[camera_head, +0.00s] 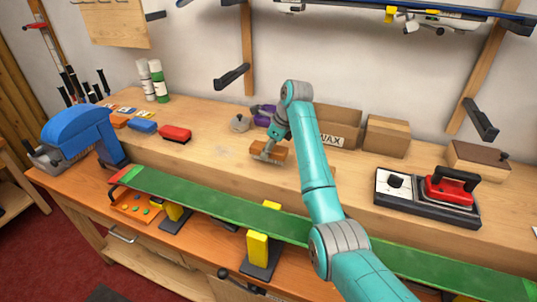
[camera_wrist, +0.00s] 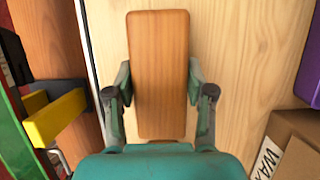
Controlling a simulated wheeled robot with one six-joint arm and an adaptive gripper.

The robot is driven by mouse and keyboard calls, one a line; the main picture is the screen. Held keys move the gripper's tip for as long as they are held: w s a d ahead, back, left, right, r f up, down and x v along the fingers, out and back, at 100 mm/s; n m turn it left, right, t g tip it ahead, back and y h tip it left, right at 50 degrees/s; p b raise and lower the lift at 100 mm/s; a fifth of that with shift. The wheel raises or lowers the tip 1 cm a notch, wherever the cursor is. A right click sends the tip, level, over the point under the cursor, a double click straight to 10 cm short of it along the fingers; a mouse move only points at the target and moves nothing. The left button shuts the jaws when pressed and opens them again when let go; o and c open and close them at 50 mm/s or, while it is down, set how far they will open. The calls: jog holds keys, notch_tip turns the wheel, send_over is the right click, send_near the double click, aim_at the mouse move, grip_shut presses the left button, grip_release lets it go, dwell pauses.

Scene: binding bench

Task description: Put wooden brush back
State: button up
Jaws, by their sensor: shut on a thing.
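The wooden brush (camera_head: 279,154) is a light-brown block low over the raised back part of the bench, left of the wax box. I cannot tell whether it touches the wood. In the wrist view the brush (camera_wrist: 158,45) stands lengthwise between the fingers, its plain top towards the camera. My gripper (camera_head: 266,154) points down and is shut on the brush's long sides; the gripper (camera_wrist: 159,82) also shows in the wrist view. The brush's underside is hidden.
Blue (camera_head: 142,126) and red (camera_head: 175,134) brushes lie to the left, with bare wood between them and my gripper. A cardboard wax box (camera_head: 341,119) stands behind my arm. A red iron (camera_head: 450,188) sits right. A long green board (camera_head: 200,200) runs along the front.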

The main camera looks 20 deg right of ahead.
jog(key=shift+f, duration=1)
jog(key=shift+f, duration=0.15)
jog(key=o, duration=1.1)
